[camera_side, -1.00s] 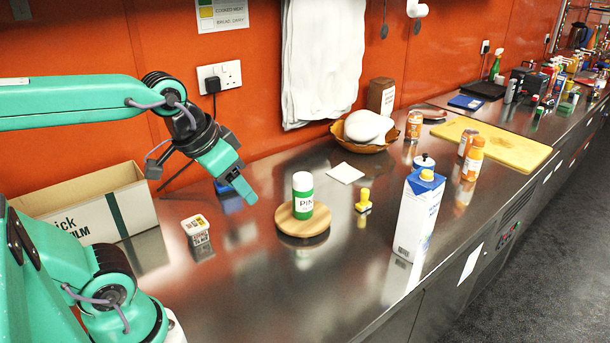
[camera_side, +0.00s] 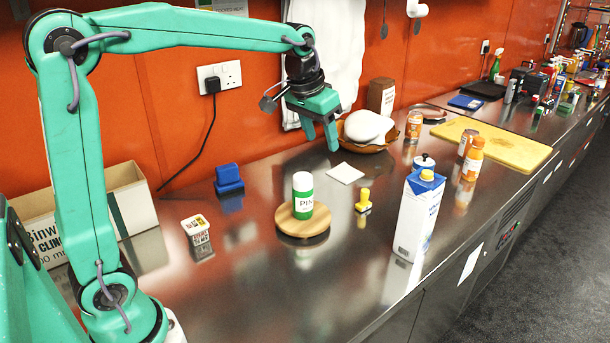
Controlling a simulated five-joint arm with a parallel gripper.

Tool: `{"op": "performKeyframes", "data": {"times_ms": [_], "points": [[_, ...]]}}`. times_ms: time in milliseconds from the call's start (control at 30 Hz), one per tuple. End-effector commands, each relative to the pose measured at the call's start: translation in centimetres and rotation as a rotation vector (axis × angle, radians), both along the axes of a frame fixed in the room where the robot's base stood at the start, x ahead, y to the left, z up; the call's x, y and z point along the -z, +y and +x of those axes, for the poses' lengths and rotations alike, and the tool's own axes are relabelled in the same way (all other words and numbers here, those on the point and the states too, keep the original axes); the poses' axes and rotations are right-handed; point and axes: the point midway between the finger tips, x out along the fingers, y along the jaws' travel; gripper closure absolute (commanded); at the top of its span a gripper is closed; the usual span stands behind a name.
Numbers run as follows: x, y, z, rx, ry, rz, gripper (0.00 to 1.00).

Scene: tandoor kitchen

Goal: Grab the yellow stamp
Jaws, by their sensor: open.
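The yellow stamp (camera_side: 363,200) stands upright on the steel counter, its knob handle on top and a wider base below. It is just right of the round wooden board and left of the milk carton. My gripper (camera_side: 322,141) is in the air above the counter, up and left of the stamp in the picture. Its two fingers point down, apart and with nothing between them. The stamp is fully in view.
A green and white tub (camera_side: 303,196) stands on the wooden board (camera_side: 288,226). A tall milk carton (camera_side: 418,218) stands close right of the stamp. A white tile (camera_side: 346,173) lies behind it. A blue stamp (camera_side: 228,178) is further left. Counter in front is clear.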

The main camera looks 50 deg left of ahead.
Motion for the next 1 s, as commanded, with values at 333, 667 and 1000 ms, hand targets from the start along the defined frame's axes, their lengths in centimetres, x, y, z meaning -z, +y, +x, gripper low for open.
{"op": "performKeyframes", "data": {"times_ms": [333, 667, 1000], "points": [[3.4, 1.1, 7.4, -0.018, 0.059, -0.004, 0.49], [8.3, 2.2, 13.4, -0.034, 0.111, -0.008, 0.49], [14.9, 3.4, 18.1, -0.050, 0.165, -0.013, 0.49]]}}
